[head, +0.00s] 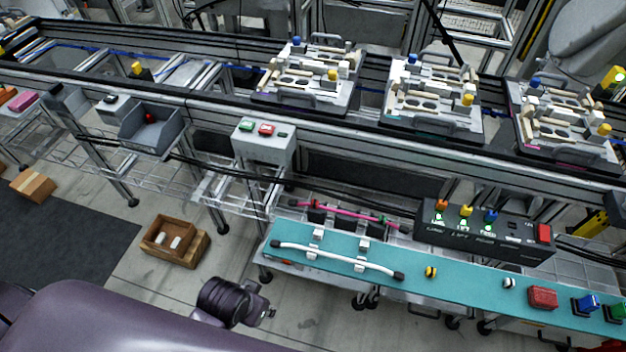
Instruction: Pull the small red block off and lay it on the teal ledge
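The teal ledge (430,284) runs across the lower right. Another red block (543,298), wider and lower, lies on the ledge towards its right end. My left gripper (268,312) is low at the bottom centre, in front of and below the ledge's left end, apart from both red blocks. Its fingers are small and dark, so I cannot tell whether they are open. My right gripper is not in view.
A white bar with black ends (335,257) lies in clips on the ledge's left part. A yellow-black piece (431,272), a white-black piece (508,283), and blue (588,303) and green (617,311) blocks also stand there. Bare teal surface shows between them. Pallet fixtures (433,95) line the conveyor behind.

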